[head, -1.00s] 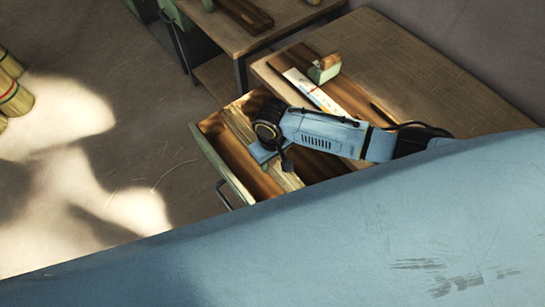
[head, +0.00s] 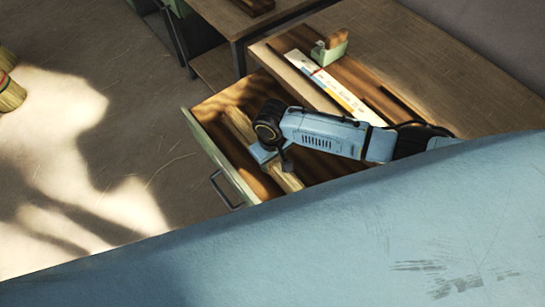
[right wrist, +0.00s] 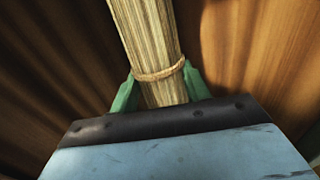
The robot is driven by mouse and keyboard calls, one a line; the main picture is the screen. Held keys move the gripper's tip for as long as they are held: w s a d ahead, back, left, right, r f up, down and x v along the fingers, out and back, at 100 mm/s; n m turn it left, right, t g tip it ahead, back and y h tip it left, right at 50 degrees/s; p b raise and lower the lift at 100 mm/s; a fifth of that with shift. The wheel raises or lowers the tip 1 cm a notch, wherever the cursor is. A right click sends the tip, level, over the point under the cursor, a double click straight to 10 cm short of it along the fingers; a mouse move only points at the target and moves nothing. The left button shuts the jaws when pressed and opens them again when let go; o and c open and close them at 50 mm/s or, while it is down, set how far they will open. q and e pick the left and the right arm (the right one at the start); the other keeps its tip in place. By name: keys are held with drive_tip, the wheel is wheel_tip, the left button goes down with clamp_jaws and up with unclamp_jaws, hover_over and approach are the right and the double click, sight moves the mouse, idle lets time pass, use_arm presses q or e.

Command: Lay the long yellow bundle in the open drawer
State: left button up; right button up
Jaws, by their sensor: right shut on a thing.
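The long yellow bundle (head: 237,126) of straw lies lengthwise within the outline of the open drawer (head: 202,147) in the head view. In the right wrist view the bundle (right wrist: 146,35) has a cord tied round it, with brown wood of the drawer on both sides. My right gripper (head: 270,160) is over the drawer. Its green fingers in the right wrist view (right wrist: 158,92) are shut on the bundle near the cord. I cannot tell whether the bundle touches the drawer floor. My left gripper is not in view.
The wooden desk top (head: 400,55) holds a green tape dispenser (head: 330,48) and a white ruler-like strip (head: 335,88). Several straw bundles (head: 10,92) stand at the far left. My blue body covers the lower part of the head view.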

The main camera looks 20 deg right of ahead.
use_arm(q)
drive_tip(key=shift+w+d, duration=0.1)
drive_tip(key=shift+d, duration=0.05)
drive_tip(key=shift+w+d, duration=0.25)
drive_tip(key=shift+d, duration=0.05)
use_arm(e)
drive_tip(key=o, duration=1.2)
drive_tip(key=shift+c, duration=0.2)
drive_tip(key=shift+r, duration=0.5)
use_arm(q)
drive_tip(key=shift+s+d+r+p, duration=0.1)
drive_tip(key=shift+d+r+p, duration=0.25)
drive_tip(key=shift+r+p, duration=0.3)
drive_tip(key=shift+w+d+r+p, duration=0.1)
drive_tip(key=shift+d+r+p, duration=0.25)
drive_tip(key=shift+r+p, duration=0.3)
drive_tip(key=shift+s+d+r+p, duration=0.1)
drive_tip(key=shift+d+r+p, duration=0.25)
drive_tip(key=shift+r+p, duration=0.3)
use_arm(e)
wheel_tip(320, 180, up, 12)
drive_tip(key=shift+r, duration=0.25)
